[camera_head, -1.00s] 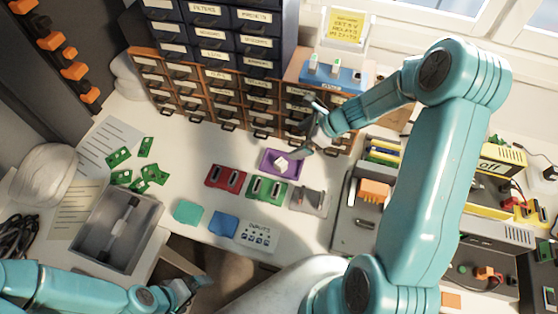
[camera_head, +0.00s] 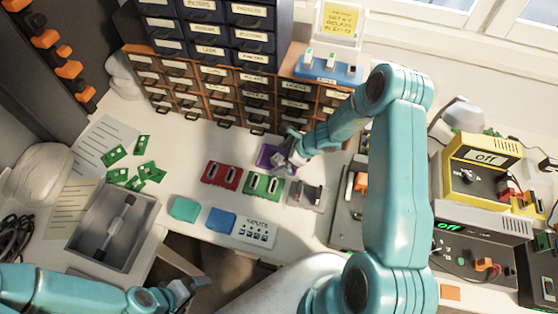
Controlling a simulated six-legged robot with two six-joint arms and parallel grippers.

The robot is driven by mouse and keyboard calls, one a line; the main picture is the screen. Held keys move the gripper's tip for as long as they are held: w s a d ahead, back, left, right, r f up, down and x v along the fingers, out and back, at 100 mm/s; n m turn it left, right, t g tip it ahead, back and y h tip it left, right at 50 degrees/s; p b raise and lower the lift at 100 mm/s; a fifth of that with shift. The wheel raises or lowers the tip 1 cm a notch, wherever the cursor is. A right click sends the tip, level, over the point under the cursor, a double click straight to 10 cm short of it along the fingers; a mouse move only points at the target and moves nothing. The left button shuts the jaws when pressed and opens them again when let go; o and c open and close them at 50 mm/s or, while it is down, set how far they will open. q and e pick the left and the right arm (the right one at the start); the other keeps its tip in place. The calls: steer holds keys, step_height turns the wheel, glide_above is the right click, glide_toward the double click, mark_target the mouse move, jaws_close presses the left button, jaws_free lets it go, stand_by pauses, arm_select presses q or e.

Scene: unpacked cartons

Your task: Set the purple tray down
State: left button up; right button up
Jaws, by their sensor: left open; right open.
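The purple tray (camera_head: 264,156) lies on the white bench, just behind the red and green modules and in front of the drawer cabinet. My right gripper (camera_head: 282,161) is over its right part, with open jaws, and hides that part and whatever lies in it. I cannot tell whether the fingers touch the tray. My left gripper (camera_head: 192,291) is open and empty, low in the view near the bench's front edge, far from the tray.
A red module (camera_head: 222,175), a green module (camera_head: 263,185) and a grey holder (camera_head: 307,195) stand in a row before the tray. The drawer cabinet (camera_head: 215,88) closes off the back. A grey bin (camera_head: 112,228) stands left; yellow-topped instruments (camera_head: 478,165) stand right.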

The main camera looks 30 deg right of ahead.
steer(key=shift+s+r, duration=0.1)
steer(key=shift+w+d+f, duration=0.2)
steer(key=shift+w+f, duration=0.1)
steer(key=c, duration=0.7)
steer(key=shift+s+a+r, duration=0.1)
steer(key=shift+r, duration=0.1)
steer(key=shift+c, duration=0.8)
